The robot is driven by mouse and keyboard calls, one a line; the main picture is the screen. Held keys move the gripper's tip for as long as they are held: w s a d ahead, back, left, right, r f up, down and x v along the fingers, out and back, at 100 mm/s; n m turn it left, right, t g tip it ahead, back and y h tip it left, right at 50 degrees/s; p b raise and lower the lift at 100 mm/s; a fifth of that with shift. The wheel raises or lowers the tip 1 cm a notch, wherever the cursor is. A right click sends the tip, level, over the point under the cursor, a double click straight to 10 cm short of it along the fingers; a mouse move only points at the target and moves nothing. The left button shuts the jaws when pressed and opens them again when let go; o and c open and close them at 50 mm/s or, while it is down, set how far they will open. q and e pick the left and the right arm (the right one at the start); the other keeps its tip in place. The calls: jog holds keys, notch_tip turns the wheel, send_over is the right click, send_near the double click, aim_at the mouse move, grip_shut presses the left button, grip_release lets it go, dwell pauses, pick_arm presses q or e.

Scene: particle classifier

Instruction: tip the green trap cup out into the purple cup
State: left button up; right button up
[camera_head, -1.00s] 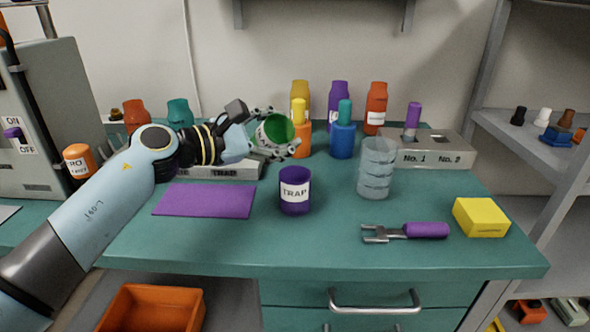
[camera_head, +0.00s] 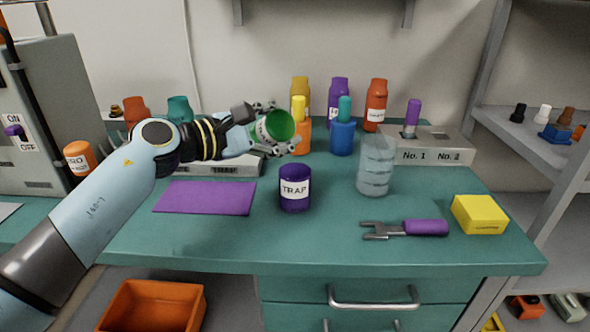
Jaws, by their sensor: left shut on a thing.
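The green trap cup (camera_head: 279,126) is held in my left gripper (camera_head: 272,140), tilted with its open mouth toward the camera and to the right. Its green inside shows; I cannot make out any contents. The purple cup (camera_head: 295,190), with a white TRAP label, stands upright on the teal bench. My left gripper is shut on the green cup, above and behind the purple cup, slightly to its left and apart from it. My right gripper is not in view.
A purple mat (camera_head: 205,198) lies left of the purple cup. A clear beaker (camera_head: 376,166) stands to its right. A purple-handled fork tool (camera_head: 405,229) and a yellow block (camera_head: 479,214) lie front right. Several bottles and a grey rack (camera_head: 436,150) stand behind. The front middle bench is clear.

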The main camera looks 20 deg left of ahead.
pick_arm(q)
jog(key=shift+d+r+m, duration=0.1)
jog(key=shift+r+m, duration=0.2)
jog(key=shift+m, duration=0.6)
dwell(0.4)
jog(key=shift+s+d+f+m+y, duration=0.15)
jog(key=shift+f+m+y, duration=0.25)
jog(key=shift+f+m, duration=0.3)
dwell(0.5)
jog(key=shift+s+d+r+m+b, duration=0.3)
jog(key=shift+d+m+b, duration=0.2)
jog(key=shift+m, duration=0.3)
jog(key=shift+s+d+r+m+t+y+b, duration=0.15)
jog(key=shift+d+m+y+b, duration=0.1)
jog(key=shift+m+b, duration=0.35)
jog(key=shift+w+d+r+m+t+y+b, duration=0.15)
jog(key=shift+m+y+b, duration=0.15)
jog(key=shift+m, duration=0.5)
dwell(1.5)
jog(key=shift+s+d+m+y+b, duration=0.25)
jog(key=shift+m+b, duration=0.65)
jog(key=shift+b, duration=0.05)
dwell(0.8)
